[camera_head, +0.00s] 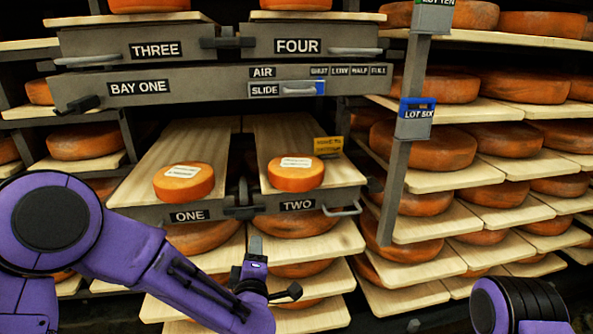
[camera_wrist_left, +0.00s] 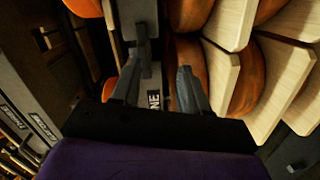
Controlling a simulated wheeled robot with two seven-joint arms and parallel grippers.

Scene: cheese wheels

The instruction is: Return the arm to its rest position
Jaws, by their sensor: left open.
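My left arm comes in from the left of the head view. Its gripper (camera_head: 262,262) is in front of and below the tray labelled ONE and TWO, apart from the shelves. In the left wrist view the two fingers of my left gripper (camera_wrist_left: 160,88) stand apart with nothing between them. The label ONE shows beyond the fingers. Only a purple part of my right arm shows at the lower right of the head view; the right gripper is out of view.
Two labelled cheese wheels (camera_head: 184,181) (camera_head: 296,174) sit on the pulled-out boards of ONE and TWO. A handle (camera_head: 342,209) juts from TWO. A grey post (camera_head: 406,150) marked LOT SIX stands to the right, before racks of cheese wheels (camera_head: 423,147). A yellow tag (camera_head: 328,146) stands behind TWO.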

